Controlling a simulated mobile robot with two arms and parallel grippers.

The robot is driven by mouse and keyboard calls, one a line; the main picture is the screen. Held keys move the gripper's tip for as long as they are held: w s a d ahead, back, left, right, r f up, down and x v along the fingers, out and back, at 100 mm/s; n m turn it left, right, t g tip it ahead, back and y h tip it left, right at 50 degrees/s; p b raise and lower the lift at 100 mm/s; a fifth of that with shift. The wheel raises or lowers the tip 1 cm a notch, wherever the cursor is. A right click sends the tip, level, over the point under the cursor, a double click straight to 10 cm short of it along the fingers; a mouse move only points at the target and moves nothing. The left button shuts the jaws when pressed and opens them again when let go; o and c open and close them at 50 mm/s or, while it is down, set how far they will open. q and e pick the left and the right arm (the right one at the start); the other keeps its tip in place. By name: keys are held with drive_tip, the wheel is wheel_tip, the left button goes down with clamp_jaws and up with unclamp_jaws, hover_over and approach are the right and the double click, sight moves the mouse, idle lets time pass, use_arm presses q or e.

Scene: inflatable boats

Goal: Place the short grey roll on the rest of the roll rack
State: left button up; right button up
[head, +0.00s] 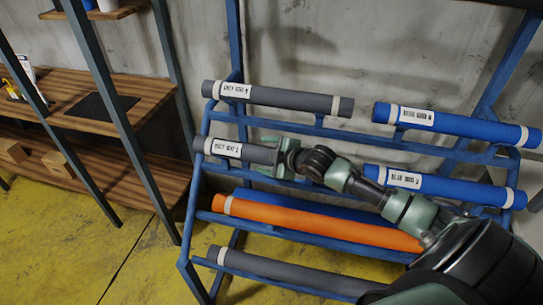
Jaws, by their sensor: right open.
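The blue roll rack (192,213) stands against the wall and holds rolls on several tiers. A grey roll (208,146) with a white label lies on the second tier at the left. Its right end is hidden by my right gripper (283,158), so I cannot tell its full length. That gripper is open and at the roll's right part; I cannot tell whether it touches. Another grey roll (290,99) lies on the top tier, and a third grey roll (285,278) is at the bottom. My left gripper is not in view.
Two blue rolls, an upper one (455,124) and a lower one (452,189), lie on the right side of the rack. An orange roll (310,222) lies below my arm. A wooden shelf unit (150,97) stands at the left. The yellow floor (95,235) between is clear.

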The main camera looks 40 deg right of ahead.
drive_tip(key=v, duration=1.2)
drive_tip(key=shift+b, duration=0.45)
drive_tip(key=shift+w, duration=0.1)
